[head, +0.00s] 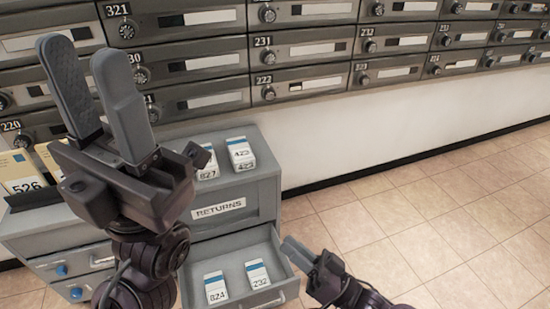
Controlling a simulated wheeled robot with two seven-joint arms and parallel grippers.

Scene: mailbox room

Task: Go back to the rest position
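My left gripper (82,58) is raised at the left, pointing up in front of the mailboxes. Its two grey fingers stand a little apart with nothing between them. My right gripper (294,249) is low, at the right edge of the open drawer (232,262), pointing up and left. Its fingers look close together, and I cannot tell whether they are open or shut. No object shows in it.
A grey cabinet (255,195) labelled RETURNS carries boxes 827 (209,163) and 423 (240,153) on top. Boxes 824 (215,287) and 232 (258,275) lie in its drawer. Box 526 (18,172) stands left. Mailboxes (302,50) line the wall. Tiled floor (440,230) is clear at right.

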